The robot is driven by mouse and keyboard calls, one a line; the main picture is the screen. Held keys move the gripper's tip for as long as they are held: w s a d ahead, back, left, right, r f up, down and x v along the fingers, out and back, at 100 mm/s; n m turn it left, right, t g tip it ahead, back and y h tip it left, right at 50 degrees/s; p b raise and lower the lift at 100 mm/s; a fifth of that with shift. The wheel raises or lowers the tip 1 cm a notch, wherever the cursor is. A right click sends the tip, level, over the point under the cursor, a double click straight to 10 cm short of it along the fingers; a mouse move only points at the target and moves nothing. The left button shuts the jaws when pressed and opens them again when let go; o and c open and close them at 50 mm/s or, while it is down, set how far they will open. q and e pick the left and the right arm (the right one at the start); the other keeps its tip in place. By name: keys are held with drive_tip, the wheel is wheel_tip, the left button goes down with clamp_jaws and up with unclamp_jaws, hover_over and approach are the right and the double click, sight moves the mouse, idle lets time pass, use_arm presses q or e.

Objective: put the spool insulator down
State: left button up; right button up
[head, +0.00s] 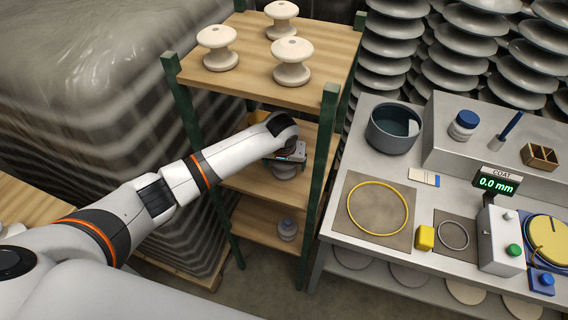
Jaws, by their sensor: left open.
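My left arm reaches from the left into the middle level of the wooden shelf rack (245,185). My left gripper (290,157) is open there. Three more cream spool insulators stand upright on the top board: one at the left (217,47), one at the back (281,19) and one at the front right (292,61). My right gripper is out of view.
The rack's green front post (322,180) stands close to my gripper. A small jar (288,229) is on the lowest board. At right, a grey bench (340,250) bears a dark pot (393,128), a yellow ring (377,207) and a coat gauge (497,184).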

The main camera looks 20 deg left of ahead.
use_arm(q)
drive_tip(key=v, duration=0.4)
drive_tip(key=shift+r, duration=0.4)
drive_tip(key=s+d+b, duration=0.2)
drive_tip(key=s, duration=1)
drive_tip(key=shift+r, duration=0.25)
